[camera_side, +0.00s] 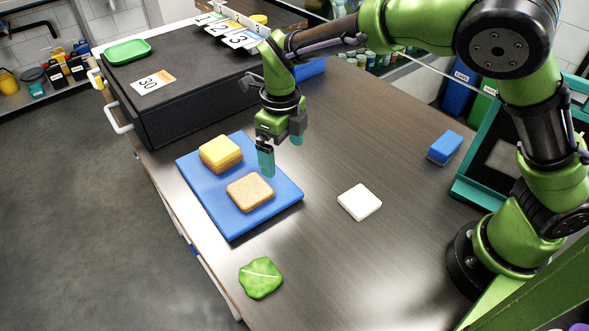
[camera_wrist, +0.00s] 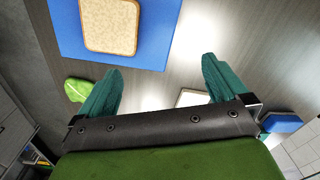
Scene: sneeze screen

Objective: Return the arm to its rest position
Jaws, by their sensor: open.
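My gripper (camera_side: 281,155) is open and empty, with teal fingers pointing down, above the right part of the blue board (camera_side: 283,205). In the wrist view my gripper (camera_wrist: 158,92) shows its two fingers spread wide with nothing between them. A slice of bread (camera_side: 250,192) lies flat on the board, in front of the fingers. It also shows in the wrist view (camera_wrist: 109,26), apart from the fingers. My green arm reaches over from its base at the right.
A yellow-topped bread stack (camera_side: 221,150) sits on the board. A green leaf (camera_side: 261,278), a white square block (camera_side: 359,202) and a blue sponge (camera_side: 445,147) lie on the table. A black box (camera_side: 190,90) stands behind, carrying a green tray (camera_side: 127,52). The table's centre right is clear.

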